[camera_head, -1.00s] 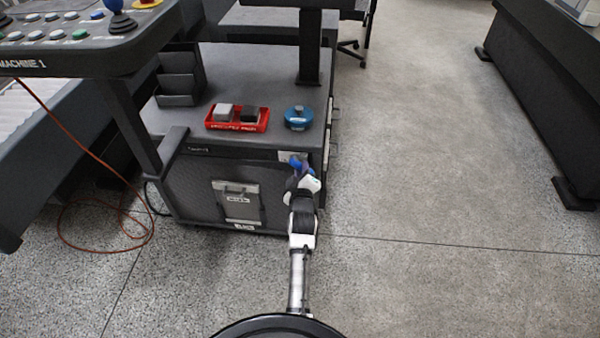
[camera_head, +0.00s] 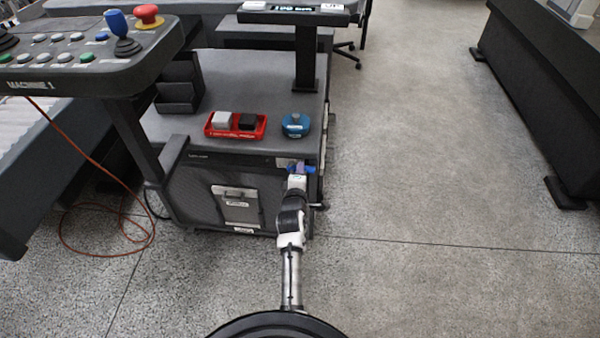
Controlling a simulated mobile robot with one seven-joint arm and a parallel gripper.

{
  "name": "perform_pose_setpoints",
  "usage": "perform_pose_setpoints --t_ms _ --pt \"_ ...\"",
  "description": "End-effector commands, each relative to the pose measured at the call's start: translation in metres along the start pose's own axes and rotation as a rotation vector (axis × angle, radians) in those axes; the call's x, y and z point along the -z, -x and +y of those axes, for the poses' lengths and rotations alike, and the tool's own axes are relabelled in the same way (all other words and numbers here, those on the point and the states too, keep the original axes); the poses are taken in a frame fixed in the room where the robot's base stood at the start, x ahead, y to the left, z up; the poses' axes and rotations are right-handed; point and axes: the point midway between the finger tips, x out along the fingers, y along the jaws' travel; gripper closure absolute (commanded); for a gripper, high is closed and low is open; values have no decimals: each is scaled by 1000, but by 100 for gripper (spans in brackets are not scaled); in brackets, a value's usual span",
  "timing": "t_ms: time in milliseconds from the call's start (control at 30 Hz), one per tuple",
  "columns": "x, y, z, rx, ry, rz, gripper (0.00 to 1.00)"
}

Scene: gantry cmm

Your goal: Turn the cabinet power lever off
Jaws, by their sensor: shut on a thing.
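The dark cabinet (camera_head: 190,195) stands in the middle of the view with its front face toward me. At the upper right of that face is a pale plate (camera_head: 284,162), partly hidden. My gripper (camera_head: 301,168) is at this corner, with blue fingers, and is shut on the power lever there. The lever itself is hidden behind the gripper and my wrist, so its angle cannot be told.
A red tray (camera_head: 262,128) with a light and a dark block and a blue round object (camera_head: 296,125) sit on the cabinet top. A control panel (camera_head: 75,75) overhangs at left. An orange cable (camera_head: 100,252) lies on the floor. Floor at right is clear.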

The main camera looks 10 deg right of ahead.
Motion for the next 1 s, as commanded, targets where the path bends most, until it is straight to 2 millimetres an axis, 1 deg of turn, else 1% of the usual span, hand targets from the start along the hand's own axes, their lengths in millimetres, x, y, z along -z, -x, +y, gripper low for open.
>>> perform_pose_setpoints --t_ms 33,467,500,667,1000 --pt "-1 2 -4 9 9 -3 100" --pt "-2 2 -5 10 21 -6 100" --pt "-2 2 -5 10 20 -6 76" --pt "-1 1 -3 7 18 -6 56" --pt "0 0 -1 4 16 -4 56"
